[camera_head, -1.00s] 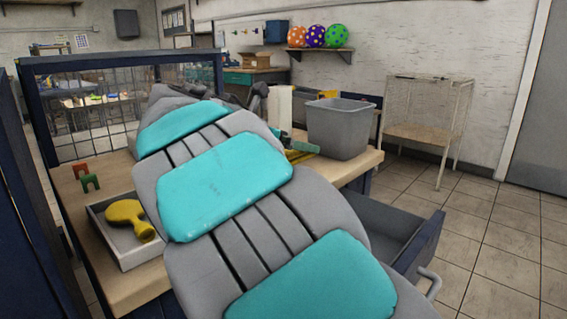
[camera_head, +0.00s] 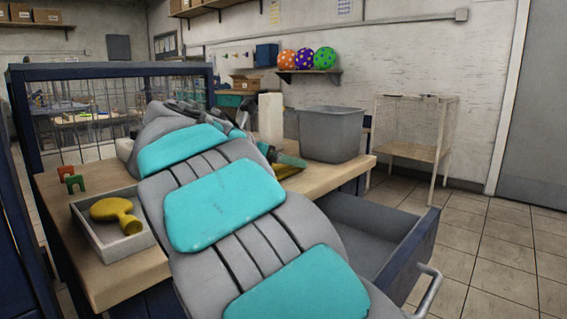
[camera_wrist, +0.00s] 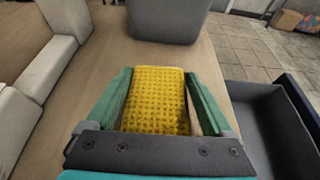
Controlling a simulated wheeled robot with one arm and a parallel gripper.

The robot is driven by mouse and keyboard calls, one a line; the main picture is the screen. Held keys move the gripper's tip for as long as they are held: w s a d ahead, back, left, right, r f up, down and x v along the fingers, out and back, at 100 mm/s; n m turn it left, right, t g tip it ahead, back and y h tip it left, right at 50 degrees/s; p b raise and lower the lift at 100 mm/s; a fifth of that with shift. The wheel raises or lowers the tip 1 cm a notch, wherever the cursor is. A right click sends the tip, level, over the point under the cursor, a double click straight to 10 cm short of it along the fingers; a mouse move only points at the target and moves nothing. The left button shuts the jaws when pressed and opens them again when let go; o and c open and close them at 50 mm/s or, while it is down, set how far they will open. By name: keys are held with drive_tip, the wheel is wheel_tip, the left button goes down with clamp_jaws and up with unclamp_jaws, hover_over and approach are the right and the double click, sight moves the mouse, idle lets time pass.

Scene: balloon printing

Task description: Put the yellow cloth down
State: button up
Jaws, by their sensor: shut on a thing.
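The yellow cloth (camera_wrist: 158,98) is a textured, folded pad between the green fingers of my gripper (camera_wrist: 156,88) in the wrist view. My gripper is shut on it, above the wooden tabletop (camera_wrist: 68,115). In the head view a little of the yellow cloth (camera_head: 285,171) shows beside the green fingers of my gripper (camera_head: 290,160), just in front of the grey bin. My arm hides much of this area. I cannot tell whether the cloth touches the table.
A grey bin (camera_head: 332,135) stands on the table just beyond my gripper. An open drawer (camera_head: 375,235) juts out at the right. A grey tray (camera_head: 88,228) at the left holds a yellow balloon-shaped thing (camera_head: 118,212). A white upright object (camera_head: 270,118) stands left of the bin.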

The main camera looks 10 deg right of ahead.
drive_tip(key=shift+f, duration=0.1)
drive_tip(key=o, duration=1.1)
drive_tip(key=shift+s+a+r, duration=0.15)
drive_tip(key=shift+a+r, duration=0.05)
drive_tip(key=shift+r, duration=0.05)
drive_tip(key=v, duration=0.7)
drive_tip(key=shift+p, duration=0.4)
